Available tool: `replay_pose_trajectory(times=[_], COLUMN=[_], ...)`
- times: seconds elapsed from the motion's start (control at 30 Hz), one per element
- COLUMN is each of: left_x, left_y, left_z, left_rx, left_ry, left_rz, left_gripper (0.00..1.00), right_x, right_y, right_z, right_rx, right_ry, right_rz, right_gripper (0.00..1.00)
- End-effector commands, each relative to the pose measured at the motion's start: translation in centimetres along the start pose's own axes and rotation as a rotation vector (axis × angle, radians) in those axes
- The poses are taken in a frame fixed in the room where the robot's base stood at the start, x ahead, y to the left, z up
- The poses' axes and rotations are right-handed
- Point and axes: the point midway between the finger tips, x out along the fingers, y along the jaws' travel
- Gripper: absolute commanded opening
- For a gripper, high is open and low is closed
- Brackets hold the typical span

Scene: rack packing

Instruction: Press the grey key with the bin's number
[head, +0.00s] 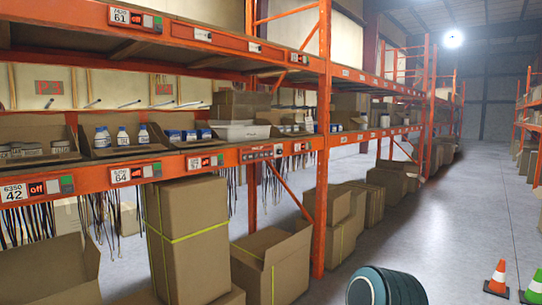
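Pick panels sit on the orange shelf beams at left. The lower-left panel (36,189) has a label reading 6350 over 42, a display reading "off" in red, and small grey and green keys at its right end. A second panel (135,173) reads 64, with a lit red display and small keys. A third panel (205,161) is further right, its number too small to read. An upper panel (135,18) reads 61. Bins on the shelf above the lower panels hold white bottles (122,136) and blue-and-white items (189,135). Neither of my grippers is in view.
Cardboard boxes (188,240) stand under the lower beam, with an open box (272,262) beside them. The aisle floor (450,215) is clear.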

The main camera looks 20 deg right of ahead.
Motion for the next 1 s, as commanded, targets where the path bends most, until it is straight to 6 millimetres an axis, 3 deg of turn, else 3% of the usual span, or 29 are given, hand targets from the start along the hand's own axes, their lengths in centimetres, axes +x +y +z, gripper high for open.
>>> replay_pose_trajectory(times=[0.1,0.13,0.2,0.27,1.0], left_x=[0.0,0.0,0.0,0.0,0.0], left_y=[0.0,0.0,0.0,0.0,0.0], left_z=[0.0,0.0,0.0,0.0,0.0], left_rx=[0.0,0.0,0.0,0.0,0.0], left_ry=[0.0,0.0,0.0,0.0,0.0], left_rz=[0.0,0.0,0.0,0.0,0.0], left_gripper=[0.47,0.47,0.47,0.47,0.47], right_x=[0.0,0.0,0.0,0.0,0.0], right_y=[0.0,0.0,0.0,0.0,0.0], right_z=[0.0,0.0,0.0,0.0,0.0], right_rx=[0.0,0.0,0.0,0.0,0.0], right_ry=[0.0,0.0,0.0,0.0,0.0], right_rz=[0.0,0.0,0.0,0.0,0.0], right_gripper=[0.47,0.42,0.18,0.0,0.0])
